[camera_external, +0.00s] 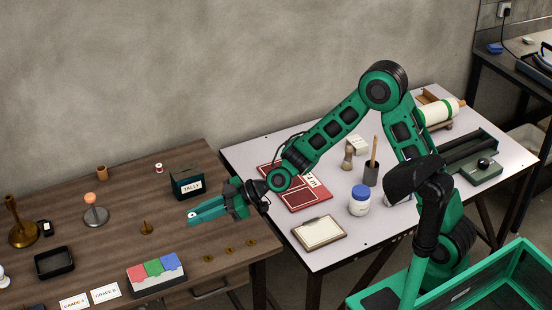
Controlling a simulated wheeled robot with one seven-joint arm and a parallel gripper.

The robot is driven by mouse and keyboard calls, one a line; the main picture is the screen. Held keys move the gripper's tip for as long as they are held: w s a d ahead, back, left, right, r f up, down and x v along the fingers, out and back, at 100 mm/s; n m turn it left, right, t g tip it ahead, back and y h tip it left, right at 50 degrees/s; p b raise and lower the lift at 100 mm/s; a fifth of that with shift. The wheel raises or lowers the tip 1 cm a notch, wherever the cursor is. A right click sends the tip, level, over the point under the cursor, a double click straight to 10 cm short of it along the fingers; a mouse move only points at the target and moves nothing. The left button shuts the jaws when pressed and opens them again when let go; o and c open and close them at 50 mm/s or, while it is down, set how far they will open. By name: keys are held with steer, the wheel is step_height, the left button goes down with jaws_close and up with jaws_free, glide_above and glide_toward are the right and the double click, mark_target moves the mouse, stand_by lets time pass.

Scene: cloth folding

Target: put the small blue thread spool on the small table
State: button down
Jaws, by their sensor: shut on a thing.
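My gripper (200,213) reaches left over the brown wooden table, its green fingers close together on a small thing. Only a pale, white end of that thing (193,214) shows at the fingertips. It looks like the end of the small blue thread spool; its blue part is mostly hidden by the fingers. I cannot tell whether it touches the tabletop. The brown table (215,165) is at the left, a white-topped table (262,150) in the middle, and a dark table (520,72) at the back right. I cannot tell which is the small table.
A red-and-white spool (159,168) and a dark tally box (187,183) stand behind the gripper. A small brass spike (147,228) stands to its left. Several brass discs (228,249) and a red-green-blue box (157,273) lie in front.

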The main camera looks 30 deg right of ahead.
steer(key=w+d+f, duration=0.2)
steer(key=w, duration=0.1)
steer(key=w+d+f, duration=0.2)
steer(key=w, duration=0.1)
steer(key=w+d+f, duration=0.2)
steer(key=w+f, duration=0.1)
steer(key=shift+w+d, duration=0.1)
steer(key=shift+w, duration=0.3)
steer(key=shift+f, duration=1.85)
